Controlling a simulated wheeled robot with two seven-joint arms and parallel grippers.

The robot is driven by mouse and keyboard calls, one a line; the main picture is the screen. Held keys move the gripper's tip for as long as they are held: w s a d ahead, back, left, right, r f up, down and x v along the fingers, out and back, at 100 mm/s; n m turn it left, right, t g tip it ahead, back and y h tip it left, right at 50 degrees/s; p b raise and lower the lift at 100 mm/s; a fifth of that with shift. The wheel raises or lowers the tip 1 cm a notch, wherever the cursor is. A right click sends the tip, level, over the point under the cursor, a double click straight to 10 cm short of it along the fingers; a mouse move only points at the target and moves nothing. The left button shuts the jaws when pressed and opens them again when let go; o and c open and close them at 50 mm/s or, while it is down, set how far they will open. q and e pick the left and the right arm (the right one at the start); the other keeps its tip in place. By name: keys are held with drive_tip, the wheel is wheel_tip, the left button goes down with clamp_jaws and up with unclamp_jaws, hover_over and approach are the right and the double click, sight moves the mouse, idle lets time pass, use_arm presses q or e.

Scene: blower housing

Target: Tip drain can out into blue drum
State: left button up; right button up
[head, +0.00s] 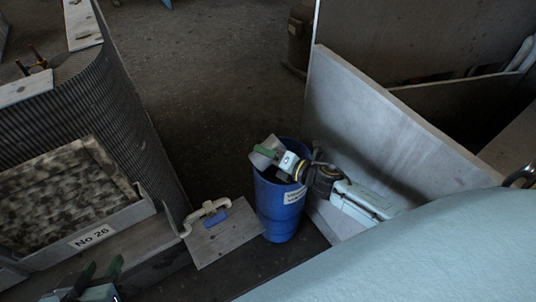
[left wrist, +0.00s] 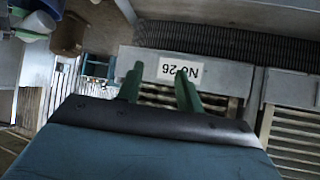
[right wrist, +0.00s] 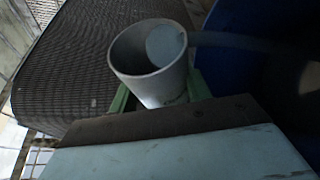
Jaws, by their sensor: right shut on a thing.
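The blue drum (head: 280,222) stands upright on the floor, with a white label on its side. Its dark blue inside fills the right of the right wrist view (right wrist: 240,75). The grey drain can (head: 262,160) is tilted over the drum's mouth. In the right wrist view the can (right wrist: 140,78) shows its open mouth and a pale disc inside. A bluish band runs from that disc toward the drum; it looks like liquid. My right gripper (head: 275,153) is shut on the can. My left gripper (head: 92,277) is open and empty, low at the left; its fingers also show apart in the left wrist view (left wrist: 160,88).
A flat panel with a white handle (head: 215,235) lies left of the drum. A grey housing with a "No 26" label (head: 92,237) and mottled filter (head: 65,195) stands at the left. A grey upright panel (head: 380,130) stands close right of the drum. Open floor lies behind.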

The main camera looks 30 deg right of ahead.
drive_tip(key=shift+m+b, duration=0.35)
drive_tip(key=shift+m, duration=0.05)
drive_tip(key=shift+d+m+t+y+b, duration=0.1)
drive_tip(key=shift+m+t+y+b, duration=0.2)
drive_tip(key=shift+m+y, duration=0.1)
drive_tip(key=shift+d+m+y+b, duration=0.1)
drive_tip(key=shift+m+y+b, duration=0.25)
drive_tip(key=shift+m, duration=0.15)
drive_tip(key=shift+d+r+m+t, duration=0.1)
drive_tip(key=shift+r+m+t, duration=0.2)
drive_tip(key=shift+m, duration=0.2)
use_arm(q)
drive_tip(key=w+d+r+t+h, duration=0.2)
drive_tip(key=w+d+r+t, duration=0.1)
drive_tip(key=r+t, duration=0.4)
drive_tip(key=shift+w+r+m+b, duration=0.3)
drive_tip(key=shift+w+r, duration=0.3)
drive_tip(key=shift+r, duration=0.85)
use_arm(e)
drive_tip(key=shift+d+r+m+t+y, duration=0.25)
drive_tip(key=shift+r+m+t, duration=0.25)
drive_tip(key=shift+m, duration=0.7)
drive_tip(key=shift+r, duration=0.1)
